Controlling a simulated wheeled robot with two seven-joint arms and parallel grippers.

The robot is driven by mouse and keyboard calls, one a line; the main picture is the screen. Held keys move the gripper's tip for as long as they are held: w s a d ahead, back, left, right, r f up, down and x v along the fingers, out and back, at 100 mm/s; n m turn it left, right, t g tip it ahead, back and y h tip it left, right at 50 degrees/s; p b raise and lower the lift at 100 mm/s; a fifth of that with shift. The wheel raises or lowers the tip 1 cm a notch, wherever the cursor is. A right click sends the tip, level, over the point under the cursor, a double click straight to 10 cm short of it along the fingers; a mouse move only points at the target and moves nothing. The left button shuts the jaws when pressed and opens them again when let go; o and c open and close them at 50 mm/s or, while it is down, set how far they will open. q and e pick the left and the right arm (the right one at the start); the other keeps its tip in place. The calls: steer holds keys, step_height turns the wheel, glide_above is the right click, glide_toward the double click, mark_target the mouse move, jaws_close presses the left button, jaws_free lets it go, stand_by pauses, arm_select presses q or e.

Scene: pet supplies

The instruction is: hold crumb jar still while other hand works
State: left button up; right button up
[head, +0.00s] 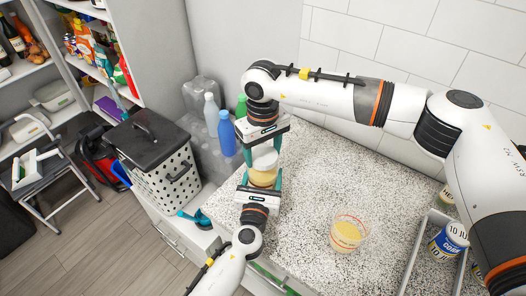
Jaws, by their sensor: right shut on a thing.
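The crumb jar (262,178), with tan contents, stands near the counter's left edge, under a white lid (265,159). My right gripper (265,150) reaches from above and is shut on the lid, with a teal finger on each side. My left gripper (262,178) comes from the front, its teal fingers flanking the jar's body. I cannot tell whether they press on the jar or stand slightly apart. The grippers hide parts of the jar and lid, so I cannot tell whether the lid is seated.
A clear cup of yellow contents (347,233) stands on the speckled counter (310,190). A grey tray (408,262) with cans (449,240) is at right. Blue (226,134) and white bottles (211,115) stand behind left, near a lidded basket (167,177). The middle counter is clear.

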mark_target(263, 155)
arm_select(q)
steer(key=shift+f, duration=0.1)
arm_select(e)
steer(key=shift+r, duration=0.7)
steer(key=shift+r, duration=2)
arm_select(q)
steer(key=o, duration=1.9)
steer(key=shift+o, duration=0.2)
